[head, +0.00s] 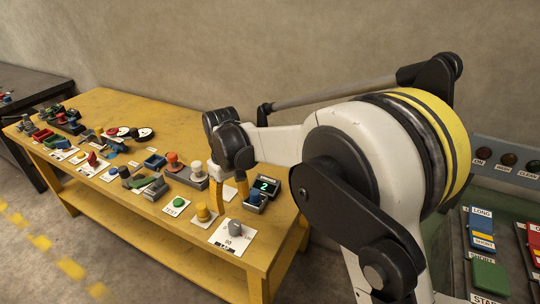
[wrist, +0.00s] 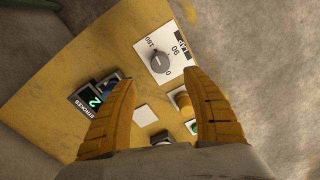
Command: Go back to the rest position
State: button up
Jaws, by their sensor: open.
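My gripper (head: 231,190) is over the right end of the yellow table (head: 120,112) in the head view. Its two orange fingers point down and stand apart with nothing between them. In the wrist view my gripper (wrist: 158,82) is open, and bare yellow tabletop and a blank white plate (wrist: 147,117) show between and beyond the fingers. A grey dial knob (head: 235,228) on a white card lies in front of the fingers. A counter display (head: 266,186) reading 2 stands close to their right. Whether a fingertip touches anything is unclear.
Push buttons, switches and small parts crowd the table, including a green button (head: 178,202), a yellow button (head: 203,213) and a red knob (head: 172,160). A control panel with coloured rockers (head: 482,230) stands at the right. A dark table (head: 30,85) is at the far left.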

jog(key=s+d+r+m+t+y, duration=0.1)
jog(key=s+d+r+m+t, duration=0.15)
jog(key=d+r, duration=0.55)
jog(key=s+d+r+m+t, duration=0.1)
jog(key=s+d+r+m, duration=0.2)
jog(key=d, duration=0.8)
jog(key=s+d+m+t+h, duration=0.1)
jog(key=s+d+m+t, duration=0.2)
jog(key=s+d, duration=1.1)
jog(key=shift+s+d+m+t, duration=0.2)
jog(key=shift+d+m+t, duration=0.15)
jog(key=shift+d+m, duration=0.25)
